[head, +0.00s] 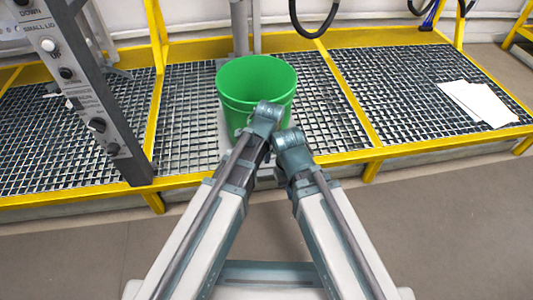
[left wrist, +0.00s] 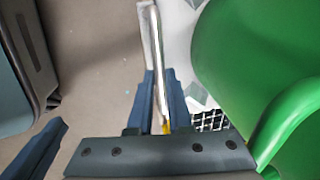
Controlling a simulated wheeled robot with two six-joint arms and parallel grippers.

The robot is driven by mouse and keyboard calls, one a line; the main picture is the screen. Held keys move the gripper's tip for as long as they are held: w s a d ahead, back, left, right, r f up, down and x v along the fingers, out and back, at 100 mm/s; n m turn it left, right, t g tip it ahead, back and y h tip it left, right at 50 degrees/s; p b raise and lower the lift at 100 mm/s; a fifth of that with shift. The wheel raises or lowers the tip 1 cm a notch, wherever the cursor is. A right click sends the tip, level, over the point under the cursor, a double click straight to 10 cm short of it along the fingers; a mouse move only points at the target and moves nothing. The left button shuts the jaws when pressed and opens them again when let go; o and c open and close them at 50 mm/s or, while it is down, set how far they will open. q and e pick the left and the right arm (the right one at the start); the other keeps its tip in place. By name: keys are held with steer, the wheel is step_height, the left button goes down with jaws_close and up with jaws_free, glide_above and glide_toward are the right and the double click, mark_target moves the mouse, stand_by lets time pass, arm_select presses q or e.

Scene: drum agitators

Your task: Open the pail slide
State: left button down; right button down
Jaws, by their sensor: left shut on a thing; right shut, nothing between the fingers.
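The green pail (head: 240,100) stands open-topped at the front of the grating, left of centre. Its rounded side fills the right of the left wrist view (left wrist: 235,60). A pale plate (left wrist: 178,30), which appears to belong to the pail slide, lies beside and below the pail. My left gripper (left wrist: 162,85) is shut on a thin metallic bar (left wrist: 156,40), apparently the slide's handle, in front of the pail. In the head view its fingers are hidden behind the wrist. My right gripper (head: 291,142) is just right of and below the left one, shut and empty.
Yellow rails (head: 400,150) edge the grating platform (head: 405,90). A grey control panel (head: 85,100) stands at the left. White sheets (head: 477,103) lie on the grating at the right. A black hose (head: 314,33) hangs behind the pail. The floor (head: 450,220) in front is clear.

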arm_select(q)
steer(key=shift+s, duration=0.25)
steer(key=c, duration=0.8)
jaws_free()
steer(key=shift+c, duration=0.2)
step_height(320, 180, up, 8)
steer(key=s+p, duration=0.1)
steer(key=p, duration=0.7)
steer(key=shift+s+d, duration=0.3)
steer(key=shift+s, duration=0.1)
